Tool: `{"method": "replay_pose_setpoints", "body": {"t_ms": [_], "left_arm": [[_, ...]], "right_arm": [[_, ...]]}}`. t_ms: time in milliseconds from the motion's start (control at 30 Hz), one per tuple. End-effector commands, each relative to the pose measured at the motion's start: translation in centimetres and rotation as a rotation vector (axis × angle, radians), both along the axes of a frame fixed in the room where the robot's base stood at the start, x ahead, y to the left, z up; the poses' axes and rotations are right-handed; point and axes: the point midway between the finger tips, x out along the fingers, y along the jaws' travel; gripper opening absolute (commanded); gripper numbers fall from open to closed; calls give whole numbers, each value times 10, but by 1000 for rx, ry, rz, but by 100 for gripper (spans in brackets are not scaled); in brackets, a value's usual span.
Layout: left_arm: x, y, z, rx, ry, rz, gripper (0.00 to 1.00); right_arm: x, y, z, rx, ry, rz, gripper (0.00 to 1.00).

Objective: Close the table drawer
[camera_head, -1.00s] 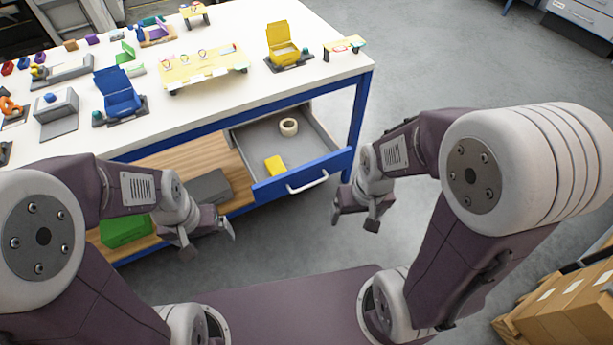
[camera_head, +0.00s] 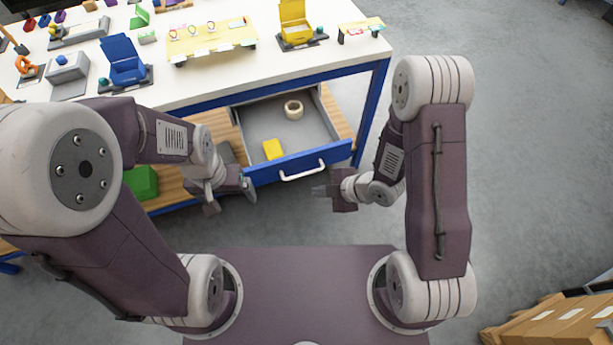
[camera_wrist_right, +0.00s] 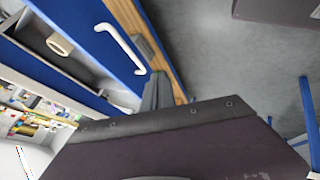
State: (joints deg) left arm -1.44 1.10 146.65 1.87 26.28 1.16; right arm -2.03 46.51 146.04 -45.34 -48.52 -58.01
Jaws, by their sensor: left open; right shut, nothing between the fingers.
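The table drawer (camera_head: 298,163) is pulled open under the white-topped table (camera_head: 200,88). It has a blue front and a white handle (camera_head: 302,172). A yellow block (camera_head: 272,149) and a tape roll (camera_head: 293,109) lie inside it. My right gripper (camera_head: 318,191) is shut and empty, just in front of the drawer's right part and apart from the handle in the head view. In the right wrist view, the handle (camera_wrist_right: 121,47) is beside the closed fingers (camera_wrist_right: 157,92). My left gripper (camera_head: 234,194) is open, near the drawer front's left end; whether it touches is unclear.
A lower wooden shelf (camera_head: 178,195) holds a green box (camera_head: 141,182). The tabletop bears a blue bin (camera_head: 122,62), a yellow bin (camera_head: 296,24) and several small parts. Cardboard boxes (camera_head: 550,322) stand at lower right. The floor at right is clear.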

Motion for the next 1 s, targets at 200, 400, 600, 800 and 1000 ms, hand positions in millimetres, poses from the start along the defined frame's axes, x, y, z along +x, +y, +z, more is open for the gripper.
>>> {"method": "replay_pose_setpoints", "body": {"t_ms": [200, 400, 600, 800, 1000], "left_arm": [[0, 0, -7, 0, 0, 1, 90], [0, 0, -51, 0, 1, 0, 90], [-1, 0, -67, 0, 1, 0, 90], [0, 1, -74, 0, 0, 0, 90], [0, 0, -63, 0, 0, 0, 90]], "right_arm": [[-2, 1, -8, -1, 14, -1, 0], [4, 9, -28, -1, 9, 1, 0], [12, 27, -45, -3, 18, 1, 0], [28, 51, -77, -2, 16, 0, 0], [56, 63, -72, -1, 12, -4, 0]]}}
